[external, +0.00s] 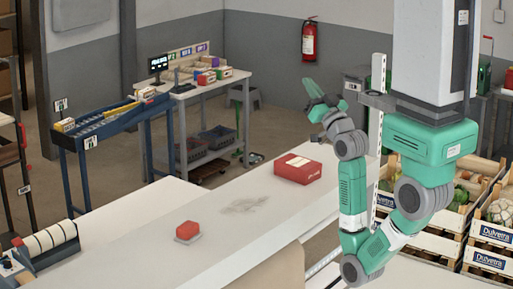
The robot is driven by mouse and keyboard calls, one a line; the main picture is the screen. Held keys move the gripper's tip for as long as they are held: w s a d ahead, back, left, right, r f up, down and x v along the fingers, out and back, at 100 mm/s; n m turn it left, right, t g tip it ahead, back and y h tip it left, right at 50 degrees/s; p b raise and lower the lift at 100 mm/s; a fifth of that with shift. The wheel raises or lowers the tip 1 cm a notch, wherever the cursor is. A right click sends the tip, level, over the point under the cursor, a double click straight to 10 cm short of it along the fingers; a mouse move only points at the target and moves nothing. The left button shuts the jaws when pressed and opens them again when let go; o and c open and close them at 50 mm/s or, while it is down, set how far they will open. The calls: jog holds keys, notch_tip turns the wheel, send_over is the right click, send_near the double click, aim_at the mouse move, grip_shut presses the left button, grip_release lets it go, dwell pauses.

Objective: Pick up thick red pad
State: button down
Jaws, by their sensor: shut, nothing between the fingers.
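A small, thick red block (187,229), which looks like the red pad, sits on a thin grey base at the left part of the long pale counter (225,255). A larger flat red box (298,168) with a pale label lies farther right on the counter, close to my arm. I cannot tell for sure which of the two is named the pad. My gripper (314,92) is raised above the counter's far right end, pointing up and left. It is shut and empty, apart from both red things.
Produce crates (490,236) stand at the right. A roller conveyor (108,125) and a packing table (185,92) stand at the back left.

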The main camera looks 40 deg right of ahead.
jog(key=c, duration=2.2)
grip_release()
jog(key=shift+c, duration=2.2)
grip_release()
